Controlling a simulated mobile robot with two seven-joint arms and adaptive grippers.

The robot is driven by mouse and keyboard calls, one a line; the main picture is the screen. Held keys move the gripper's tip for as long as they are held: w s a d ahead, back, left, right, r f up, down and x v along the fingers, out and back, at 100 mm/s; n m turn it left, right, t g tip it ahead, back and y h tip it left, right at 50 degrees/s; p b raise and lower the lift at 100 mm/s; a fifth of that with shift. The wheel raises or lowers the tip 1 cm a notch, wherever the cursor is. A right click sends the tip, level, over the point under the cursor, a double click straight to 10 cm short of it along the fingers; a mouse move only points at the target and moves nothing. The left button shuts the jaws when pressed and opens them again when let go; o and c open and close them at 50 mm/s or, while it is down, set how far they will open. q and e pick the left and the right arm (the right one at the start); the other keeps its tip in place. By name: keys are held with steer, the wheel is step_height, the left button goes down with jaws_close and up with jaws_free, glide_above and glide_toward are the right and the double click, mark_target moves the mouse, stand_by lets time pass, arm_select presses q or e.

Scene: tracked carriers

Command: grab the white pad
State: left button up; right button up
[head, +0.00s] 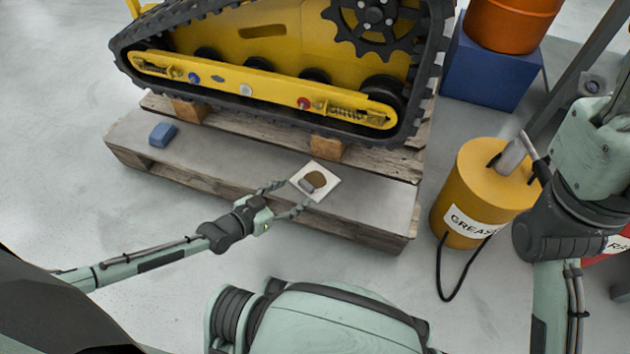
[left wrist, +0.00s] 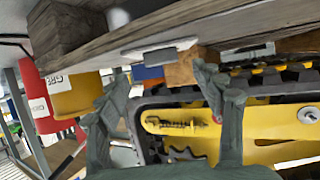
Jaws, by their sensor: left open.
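The white pad (head: 327,192) is a flat square with a brown patch on top and a small grey piece at its left side. It lies on the grey front deck of the pallet. My left gripper (head: 289,196) is open at the pad's left edge, with its fingers spread and nothing visibly held. In the left wrist view, the pad (left wrist: 180,45) appears edge-on with the grey piece, ahead of and between the open fingers (left wrist: 158,77). I cannot tell whether a fingertip touches it. My right gripper is out of view.
The wooden pallet (head: 386,231) carries a yellow tracked carrier (head: 262,48) close behind the pad. A blue block (head: 162,135) lies on the deck's left. A yellow grease drum (head: 474,180) with a black hose stands right of the pallet. The floor at left is clear.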

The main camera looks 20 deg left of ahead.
mark_target(304, 186)
arm_select(q)
steer(key=b+x, duration=0.2)
steer(key=x, duration=0.2)
steer(key=shift+w+d+f, duration=0.1)
steer(key=shift+w, duration=0.2)
steer(key=c, duration=1.2)
steer(key=shift+c, duration=0.2)
